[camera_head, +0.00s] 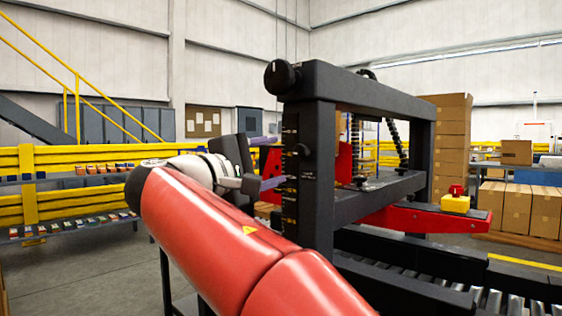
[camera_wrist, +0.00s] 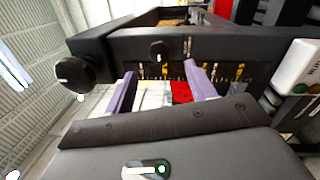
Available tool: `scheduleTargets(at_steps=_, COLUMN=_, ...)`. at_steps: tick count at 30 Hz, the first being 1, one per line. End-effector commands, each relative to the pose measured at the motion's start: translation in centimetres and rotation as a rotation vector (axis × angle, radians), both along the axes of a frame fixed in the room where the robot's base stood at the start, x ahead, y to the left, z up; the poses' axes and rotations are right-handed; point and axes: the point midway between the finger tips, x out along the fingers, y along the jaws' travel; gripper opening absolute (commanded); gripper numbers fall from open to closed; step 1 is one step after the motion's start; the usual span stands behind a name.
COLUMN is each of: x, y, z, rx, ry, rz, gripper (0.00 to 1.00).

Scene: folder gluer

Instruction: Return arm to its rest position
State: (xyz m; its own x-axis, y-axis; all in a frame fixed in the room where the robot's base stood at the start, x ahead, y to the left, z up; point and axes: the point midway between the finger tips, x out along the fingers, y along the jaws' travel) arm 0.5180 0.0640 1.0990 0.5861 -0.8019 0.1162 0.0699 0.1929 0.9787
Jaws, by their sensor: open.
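My red arm reaches up from the bottom of the head view to my gripper (camera_head: 270,165), which is beside the near post of the dark machine frame (camera_head: 312,200). In the wrist view the two purple fingers of my gripper (camera_wrist: 160,92) stand wide apart with nothing between them. Beyond them is the machine's dark beam with a marked scale, a small black knob (camera_wrist: 158,51) and a larger black knob (camera_wrist: 76,72). I cannot tell whether the fingers touch the frame.
A roller conveyor (camera_head: 490,298) runs at the lower right. A red arm of the machine carries a yellow box with a red button (camera_head: 455,200). Stacked cartons (camera_head: 530,208) stand at right. Yellow rails (camera_head: 80,160) and shelves line the left. Grey floor (camera_head: 90,275) is free at lower left.

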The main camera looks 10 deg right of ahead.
Motion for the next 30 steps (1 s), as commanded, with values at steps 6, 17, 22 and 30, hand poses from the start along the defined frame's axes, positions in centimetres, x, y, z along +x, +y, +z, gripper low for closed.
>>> scheduleTargets(at_steps=6, x=-0.2, y=0.2, z=0.0, rx=0.0, ry=0.0, rz=0.0, gripper=0.56)
scheduleTargets(at_steps=17, x=-1.3, y=-5.2, z=-6.0, rx=0.204, ry=0.124, rz=0.035, gripper=0.56)
scheduleTargets(at_steps=22, x=-6.4, y=-10.1, z=-16.6, rx=0.592, ry=0.246, rz=0.055, gripper=0.56)
scheduleTargets(at_steps=30, x=-18.2, y=-9.8, z=-32.6, rx=1.308, ry=0.212, rz=-0.037, gripper=0.56)
